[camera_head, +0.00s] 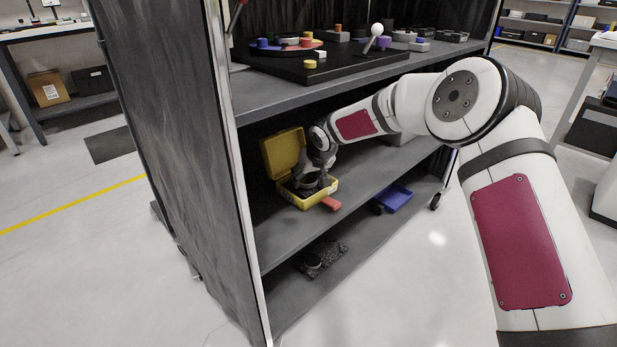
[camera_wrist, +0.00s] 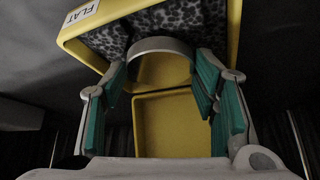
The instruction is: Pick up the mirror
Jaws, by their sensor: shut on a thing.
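The mirror (camera_wrist: 162,45) is a round piece with a pale grey rim, and its face shows yellow. It sits between the teal finger pads of my gripper (camera_wrist: 160,75), which is shut on it. The mirror is at the dark speckled foam of an open yellow case (camera_wrist: 234,30) labelled "FLAT"; I cannot tell whether it is clear of the foam. In the head view, my gripper (camera_head: 313,176) reaches down into the yellow case (camera_head: 290,200) on the middle shelf. The raised lid (camera_head: 283,152) stands behind it. The mirror is mostly hidden there.
A red piece (camera_head: 331,204) lies at the case's front right corner. The upper shelf (camera_head: 290,92) is above my forearm and holds several small parts. The rack's dark side panel (camera_head: 180,120) closes the left side.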

